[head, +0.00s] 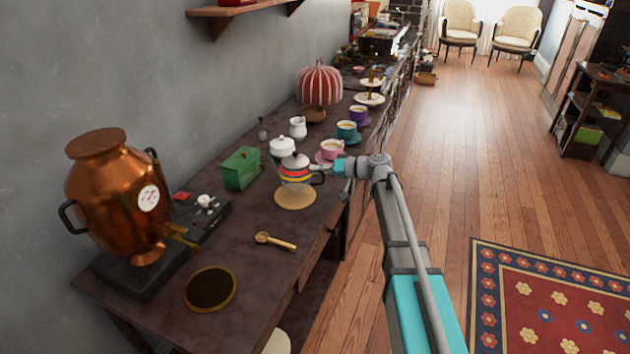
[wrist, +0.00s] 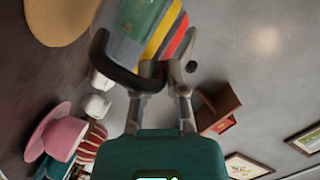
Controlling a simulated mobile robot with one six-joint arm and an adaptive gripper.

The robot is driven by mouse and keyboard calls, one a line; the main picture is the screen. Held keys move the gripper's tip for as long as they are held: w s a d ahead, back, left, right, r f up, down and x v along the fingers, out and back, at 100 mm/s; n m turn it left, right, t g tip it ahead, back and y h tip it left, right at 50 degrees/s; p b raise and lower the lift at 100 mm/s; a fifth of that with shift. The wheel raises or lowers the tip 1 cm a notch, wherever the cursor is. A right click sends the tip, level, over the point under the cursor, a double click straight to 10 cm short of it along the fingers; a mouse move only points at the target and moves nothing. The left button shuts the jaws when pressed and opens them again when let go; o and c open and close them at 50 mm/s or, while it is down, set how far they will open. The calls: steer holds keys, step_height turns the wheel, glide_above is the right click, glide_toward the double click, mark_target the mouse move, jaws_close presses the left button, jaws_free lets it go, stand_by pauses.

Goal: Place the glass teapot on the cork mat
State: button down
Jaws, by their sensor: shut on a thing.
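The glass teapot (head: 295,172) has a pale lid, red, yellow and dark bands, and a dark handle (wrist: 112,72). My gripper (head: 322,168) reaches it from the right and is shut on that handle; in the wrist view the fingertips (wrist: 160,72) close around it. The teapot looks upright. In the head view its base overlaps the back part of the round tan cork mat (head: 295,202). I cannot tell whether the base touches the mat or hangs just above it. The mat also shows at the top left of the wrist view (wrist: 60,18).
A green tin (head: 240,168) and a white lidded pot (head: 282,147) stand close behind. A pink cup (head: 331,149) is near the arm. A wooden scoop (head: 274,241) lies in front. A copper samovar (head: 115,195) and a dark round tray (head: 210,289) are at left.

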mark_target(324, 180)
steer(key=shift+w+a+f+b, duration=0.15)
steer(key=shift+a+f+b, duration=0.05)
steer(key=shift+f+b, duration=0.2)
steer(key=shift+w+a+f+b, duration=0.1)
steer(key=shift+a+f+b, duration=0.1)
steer(key=shift+f+b, duration=1.35)
steer(key=shift+f, duration=0.05)
steer(key=c, duration=0.7)
jaws_free()
steer(key=shift+s+d+r, duration=0.1)
steer(key=shift+d, duration=0.1)
steer(key=p+v, duration=0.2)
steer(key=v, duration=0.9)
steer(key=shift+d, duration=0.35)
